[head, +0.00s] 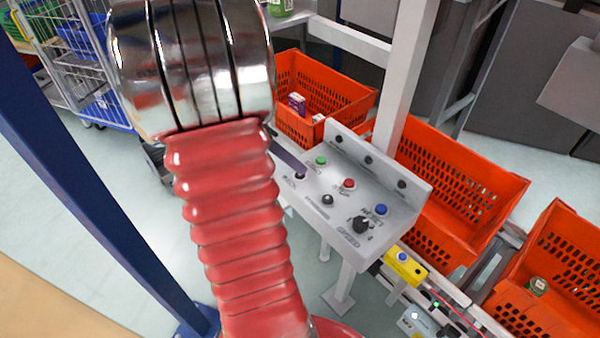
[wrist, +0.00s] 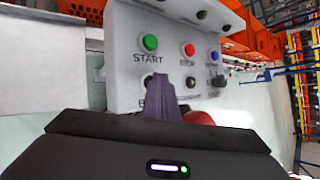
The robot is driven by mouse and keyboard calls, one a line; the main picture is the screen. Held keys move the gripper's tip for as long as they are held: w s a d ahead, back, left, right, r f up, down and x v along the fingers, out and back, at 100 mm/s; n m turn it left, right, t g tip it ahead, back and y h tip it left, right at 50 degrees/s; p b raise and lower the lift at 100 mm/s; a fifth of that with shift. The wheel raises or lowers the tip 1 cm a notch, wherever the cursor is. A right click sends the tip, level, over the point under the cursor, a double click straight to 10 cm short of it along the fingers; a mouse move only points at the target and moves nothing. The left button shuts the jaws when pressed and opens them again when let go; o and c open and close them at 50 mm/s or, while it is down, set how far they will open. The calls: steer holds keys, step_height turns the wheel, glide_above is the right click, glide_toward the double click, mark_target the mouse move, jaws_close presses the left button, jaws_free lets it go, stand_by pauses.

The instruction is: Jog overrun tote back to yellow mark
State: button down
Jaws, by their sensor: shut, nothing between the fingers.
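Three orange totes stand in a line in the head view: one at the back (head: 345,98), one in the middle (head: 470,180) and one at the right (head: 560,240). I cannot tell from these frames which has overrun, and I see no clear yellow mark. A grey control panel (head: 340,205) stands in front of them, with a green START button (wrist: 150,42), a red button (wrist: 189,49), a blue button (wrist: 214,55), black buttons and a speed knob (head: 361,225). My gripper (wrist: 162,80) is shut and empty, its tips over the panel's lower-left black button (head: 299,175). Contact cannot be told.
A yellow box with a blue button (head: 405,265) sits on the conveyor's side rail, with a red light line nearby. A white post (head: 408,75) rises behind the panel. A blue post (head: 95,170) stands at the left, and a wire cage trolley (head: 75,60) is behind it.

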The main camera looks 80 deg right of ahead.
mark_target(295, 174)
steer(key=shift+f, duration=0.15)
stand_by(0.5)
steer(key=shift+r, duration=0.9)
step_height(295, 174, up, 5)
stand_by(0.5)
stand_by(1.0)
